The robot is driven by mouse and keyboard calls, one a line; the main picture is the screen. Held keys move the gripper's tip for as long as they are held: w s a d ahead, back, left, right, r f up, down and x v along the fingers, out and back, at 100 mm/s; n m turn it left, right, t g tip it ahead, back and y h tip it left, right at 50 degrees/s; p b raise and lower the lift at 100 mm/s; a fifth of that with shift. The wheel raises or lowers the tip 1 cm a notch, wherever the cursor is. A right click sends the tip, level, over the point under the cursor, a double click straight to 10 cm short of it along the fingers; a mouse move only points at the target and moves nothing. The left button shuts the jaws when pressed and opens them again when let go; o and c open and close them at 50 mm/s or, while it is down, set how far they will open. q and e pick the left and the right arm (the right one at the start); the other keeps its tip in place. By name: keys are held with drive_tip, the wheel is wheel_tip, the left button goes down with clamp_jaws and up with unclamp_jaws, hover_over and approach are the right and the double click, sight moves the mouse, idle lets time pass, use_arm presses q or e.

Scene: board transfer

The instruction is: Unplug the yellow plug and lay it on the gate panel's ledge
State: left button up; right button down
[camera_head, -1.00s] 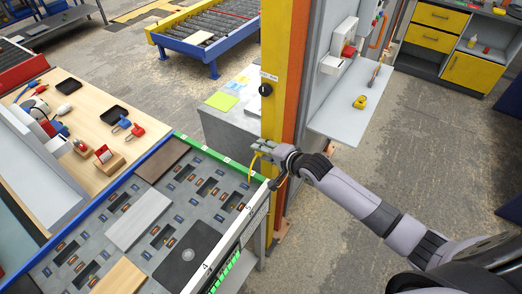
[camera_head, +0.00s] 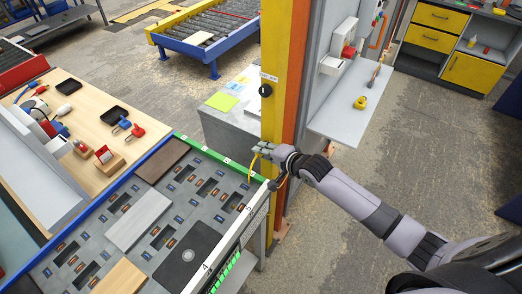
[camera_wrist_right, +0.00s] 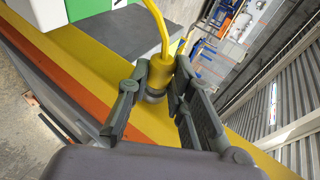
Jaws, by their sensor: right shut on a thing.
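The yellow plug (camera_wrist_right: 160,72) sits between the fingers of my right gripper (camera_wrist_right: 154,92), with its yellow cable rising from it in the right wrist view. A grey ring shows at the plug's lower end. I cannot tell whether it is seated in a socket. In the head view my right gripper (camera_head: 263,150) is shut on the plug beside the yellow post, and the yellow cable (camera_head: 252,168) hangs below it. The gate panel's ledge (camera_head: 335,120) is the light grey shelf right of the post. My left gripper is not in view.
A yellow object (camera_head: 360,102) and a brush-like tool (camera_head: 374,75) lie on the ledge. The yellow post (camera_head: 272,100) stands between my gripper and the ledge. A board table (camera_head: 215,195) is at left of the gripper. The ledge's front part is clear.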

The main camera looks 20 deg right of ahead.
drive_tip(key=shift+s+a+f, duration=0.1)
drive_tip(key=shift+s+a, duration=0.1)
drive_tip(key=shift+a, duration=0.05)
drive_tip(key=shift+s+a+p, duration=0.4)
drive_tip(key=shift+a+p, duration=0.15)
drive_tip(key=shift+p, duration=0.05)
drive_tip(key=shift+s+a, duration=0.1)
drive_tip(key=shift+s+a+r+p, duration=0.2)
drive_tip(key=shift+s+a+p, duration=0.5)
drive_tip(key=shift+a+p, duration=0.3)
drive_tip(key=shift+s+a+p, duration=0.6)
drive_tip(key=shift+s+a+f, duration=0.1)
drive_tip(key=shift+a+f, duration=0.05)
